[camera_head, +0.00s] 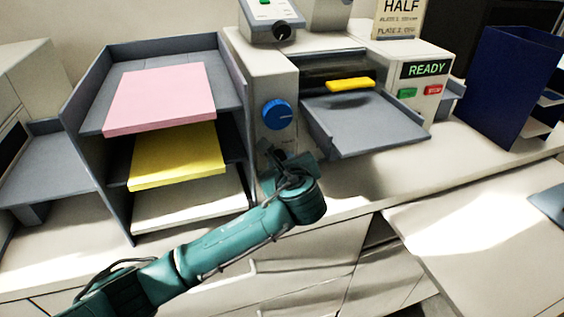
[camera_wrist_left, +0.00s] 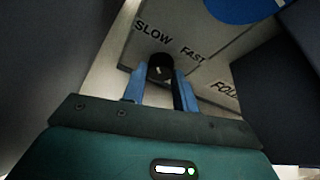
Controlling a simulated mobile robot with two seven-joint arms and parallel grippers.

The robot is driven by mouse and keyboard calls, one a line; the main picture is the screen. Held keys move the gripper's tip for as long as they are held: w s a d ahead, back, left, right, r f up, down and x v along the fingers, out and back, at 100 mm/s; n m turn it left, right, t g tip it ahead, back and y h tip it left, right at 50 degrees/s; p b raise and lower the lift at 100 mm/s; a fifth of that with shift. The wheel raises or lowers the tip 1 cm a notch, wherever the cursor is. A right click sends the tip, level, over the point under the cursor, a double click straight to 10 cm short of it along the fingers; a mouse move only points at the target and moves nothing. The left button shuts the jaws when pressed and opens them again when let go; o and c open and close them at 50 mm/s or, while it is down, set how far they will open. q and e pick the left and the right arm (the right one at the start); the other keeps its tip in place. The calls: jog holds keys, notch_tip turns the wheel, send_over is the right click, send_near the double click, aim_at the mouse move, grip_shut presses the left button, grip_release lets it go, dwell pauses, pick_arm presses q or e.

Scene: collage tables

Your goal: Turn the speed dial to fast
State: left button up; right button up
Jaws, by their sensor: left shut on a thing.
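The speed dial is a small black knob (camera_wrist_left: 160,68) in the left wrist view, on a pale panel face with the words SLOW (camera_wrist_left: 153,31) and FAST (camera_wrist_left: 192,54) beside it. A small pale mark shows on the knob; which word it points at I cannot tell. My left gripper (camera_wrist_left: 162,88) is shut on the knob, with one finger on each side. In the head view my left gripper (camera_head: 283,168) is at the lower front of the machine (camera_head: 262,75), below a large blue dial (camera_head: 277,114), and mostly hides the knob.
A grey shelf rack (camera_head: 85,100) with pink (camera_head: 160,97) and yellow (camera_head: 178,157) stacks stands close to the left. A grey tray (camera_head: 368,124) juts out at the right, under a yellow piece (camera_head: 351,84). A READY panel (camera_head: 425,69) and blue holder (camera_head: 500,80) are farther right.

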pick_arm(q)
jog(key=shift+d+r+m+g+y, duration=0.1)
jog(key=shift+m+g+y, duration=0.2)
jog(key=shift+m+y, duration=0.9)
jog(key=shift+m, duration=0.7)
jog(key=o, duration=1)
jog(key=shift+c, duration=0.2)
jog(key=shift+d, duration=0.1)
jog(key=v, duration=1.3)
jog(key=shift+w+r, duration=0.1)
